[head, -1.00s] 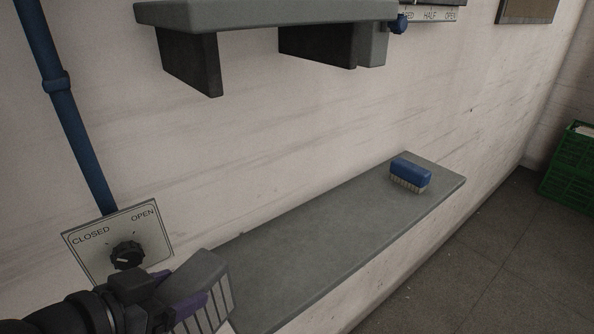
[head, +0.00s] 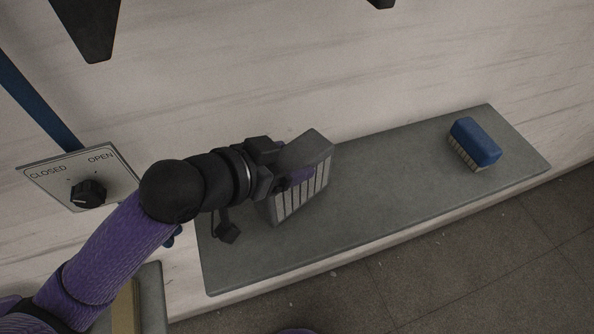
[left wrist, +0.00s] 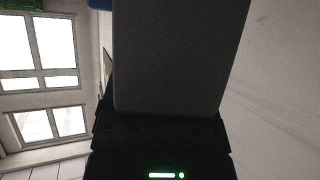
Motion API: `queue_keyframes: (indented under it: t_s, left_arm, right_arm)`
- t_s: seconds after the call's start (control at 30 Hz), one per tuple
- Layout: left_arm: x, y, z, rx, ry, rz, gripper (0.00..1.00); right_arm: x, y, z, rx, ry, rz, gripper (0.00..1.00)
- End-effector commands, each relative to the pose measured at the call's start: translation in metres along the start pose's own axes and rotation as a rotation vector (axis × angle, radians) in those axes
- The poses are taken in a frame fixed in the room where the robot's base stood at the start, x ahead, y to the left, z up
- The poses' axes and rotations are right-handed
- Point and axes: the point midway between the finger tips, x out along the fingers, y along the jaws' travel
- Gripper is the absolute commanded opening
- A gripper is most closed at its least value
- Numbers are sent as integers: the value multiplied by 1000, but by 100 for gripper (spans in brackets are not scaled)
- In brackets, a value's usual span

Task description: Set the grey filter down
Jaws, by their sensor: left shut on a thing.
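The grey filter (head: 308,152) has a plain grey top and pale ribs along its side. My left gripper (head: 292,178) is shut on it and holds it tilted over the left half of the grey shelf (head: 380,205). I cannot tell whether the filter's lower edge touches the shelf. In the left wrist view the filter's grey face (left wrist: 180,55) fills the middle, close to the camera. My right gripper is not in view.
A blue ribbed block (head: 475,140) sits at the right end of the shelf. A black knob (head: 88,193) on a CLOSED/OPEN plate is on the wall at left. The shelf between filter and blue block is clear.

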Motion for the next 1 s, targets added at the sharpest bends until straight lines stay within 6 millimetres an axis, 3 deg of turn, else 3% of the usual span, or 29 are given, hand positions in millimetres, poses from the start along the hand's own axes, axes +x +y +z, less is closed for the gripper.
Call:
queue_keyframes:
  t_s: [0.03,0.17,0.5,0.53,0.6,0.67,1.0]
  left_arm:
    - [6,0,13,-3,-4,0,0]
    - [16,0,31,-2,-3,1,0]
    - [18,0,33,1,0,0,0]
    - [18,0,34,1,-1,0,78]
    - [18,0,33,1,-1,0,93]
    - [18,0,33,1,-1,0,100]
    - [17,0,32,1,0,0,100]
  right_arm:
    - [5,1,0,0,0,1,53]
    - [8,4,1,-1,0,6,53]
    - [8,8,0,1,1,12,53]
    - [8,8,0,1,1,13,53]
    - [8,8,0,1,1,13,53]
    - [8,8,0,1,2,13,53]
    - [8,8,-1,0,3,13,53]
